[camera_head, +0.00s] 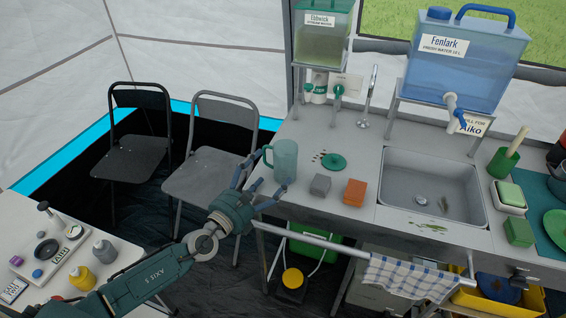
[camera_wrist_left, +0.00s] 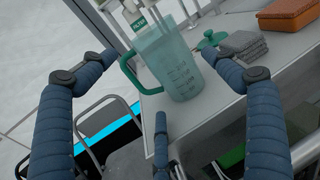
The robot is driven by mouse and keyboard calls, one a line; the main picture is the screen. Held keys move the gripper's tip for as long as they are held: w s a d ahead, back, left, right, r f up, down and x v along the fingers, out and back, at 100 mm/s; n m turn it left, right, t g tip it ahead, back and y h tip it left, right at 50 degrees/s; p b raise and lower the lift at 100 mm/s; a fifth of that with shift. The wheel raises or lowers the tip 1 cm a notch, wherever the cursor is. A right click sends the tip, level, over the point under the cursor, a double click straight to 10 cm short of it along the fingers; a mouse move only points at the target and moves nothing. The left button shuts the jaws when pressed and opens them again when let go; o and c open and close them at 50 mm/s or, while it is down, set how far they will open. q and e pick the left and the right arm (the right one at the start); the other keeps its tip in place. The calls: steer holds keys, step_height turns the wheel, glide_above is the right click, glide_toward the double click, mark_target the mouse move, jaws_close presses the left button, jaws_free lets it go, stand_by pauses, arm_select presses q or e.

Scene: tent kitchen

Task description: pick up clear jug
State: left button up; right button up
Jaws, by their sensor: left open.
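The clear jug (camera_head: 285,163), greenish and see-through with a green handle on its left side, stands upright at the left front corner of the counter (camera_head: 340,128). My left gripper (camera_head: 254,183) is open and empty, just left of the jug and in front of it, apart from it. In the left wrist view the jug (camera_wrist_left: 176,68) appears between and beyond the spread fingers, with measuring marks on its side. Its handle points to the left there. A green round lid (camera_head: 333,161) lies on the counter behind and right of the jug. My right gripper is not in view.
A sink (camera_head: 432,190) is further right. A green-tinted water tank (camera_head: 322,40) and a blue one (camera_head: 465,65) stand on racks behind. Two folding chairs (camera_head: 212,150) stand left of the counter.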

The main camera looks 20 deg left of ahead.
mark_target(286, 152)
arm_select(q)
steer(key=x, duration=0.8)
steer(key=shift+w+d, duration=0.1)
steer(key=shift+w, duration=0.05)
steer(key=c, duration=1)
steer(key=shift+r, duration=0.15)
